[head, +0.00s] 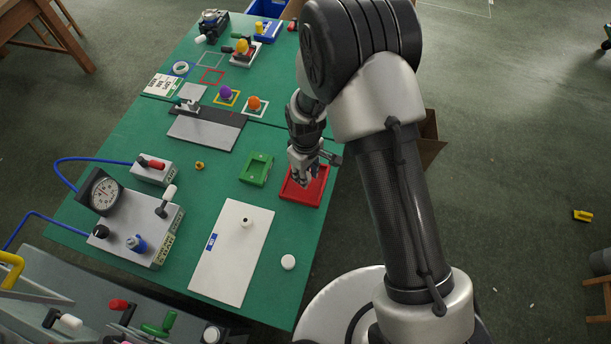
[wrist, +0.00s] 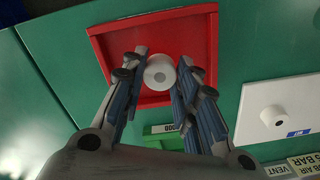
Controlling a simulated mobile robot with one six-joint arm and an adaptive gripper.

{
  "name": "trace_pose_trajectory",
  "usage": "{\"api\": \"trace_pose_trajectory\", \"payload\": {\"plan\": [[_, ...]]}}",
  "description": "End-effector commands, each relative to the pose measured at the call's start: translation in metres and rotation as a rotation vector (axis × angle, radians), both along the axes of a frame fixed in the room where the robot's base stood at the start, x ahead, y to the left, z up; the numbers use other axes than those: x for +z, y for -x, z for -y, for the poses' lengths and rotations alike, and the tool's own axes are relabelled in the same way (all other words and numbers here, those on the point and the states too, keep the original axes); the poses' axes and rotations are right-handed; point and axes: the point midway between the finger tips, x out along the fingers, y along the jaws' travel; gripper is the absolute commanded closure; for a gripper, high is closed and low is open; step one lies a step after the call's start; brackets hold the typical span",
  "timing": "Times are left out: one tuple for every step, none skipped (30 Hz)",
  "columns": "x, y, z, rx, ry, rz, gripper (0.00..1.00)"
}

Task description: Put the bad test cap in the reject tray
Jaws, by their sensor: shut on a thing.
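My gripper (head: 304,178) reaches down over the red reject tray (head: 319,197) in the head view. In the wrist view my gripper (wrist: 163,60) is shut on a white round cap (wrist: 160,75), with a finger on each side of it. The cap shows against the floor of the red tray (wrist: 115,50), inside its rim as seen from the wrist. I cannot tell whether it touches the tray floor. In the head view the cap is hidden by the fingers.
A green tray (head: 257,168) labelled GOOD stands left of the red tray. A white board (head: 232,255) with a knob and a loose white round piece (head: 288,262) lie nearer. The pad printer's gauge box (head: 130,225) is at left. The table's right edge is close to the red tray.

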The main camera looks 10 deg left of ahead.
Motion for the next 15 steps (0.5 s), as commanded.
{"api": "trace_pose_trajectory", "payload": {"plan": [[-0.0104,0.0004,0.0002,0.0,0.0,-0.001,0.81],[-0.013,0.0001,0.0,0.0,0.0,0.0,0.81],[-0.0146,-0.0001,-0.0001,0.0,0.0,0.0,0.81],[-0.0146,-0.0003,-0.0002,0.0,0.0,0.001,0.81],[-0.0141,-0.0005,-0.0003,0.0,0.0,0.001,0.81],[-0.0134,-0.0005,-0.0003,0.0,-0.001,0.002,0.81],[-0.0131,-0.0005,-0.0003,0.0,-0.001,0.002,0.81],[-0.013,-0.0005,-0.0003,0.0,0.0,0.001,0.81],[-0.013,-0.0005,-0.0003,0.0,0.0,0.001,0.81],[-0.0132,-0.0004,-0.0002,0.0,0.0,0.001,0.81],[-0.0139,-0.0003,-0.0002,0.0,0.0,0.001,0.81],[-0.0154,-0.0003,-0.0001,0.0,0.0,0.001,0.81],[-0.0166,-0.0003,-0.0001,0.0,0.0,0.001,0.81],[-0.0177,-0.0002,-0.0001,0.0,-0.001,0.001,0.81],[-0.0165,-0.0003,-0.0001,0.0,-0.001,0.001,0.69]]}}
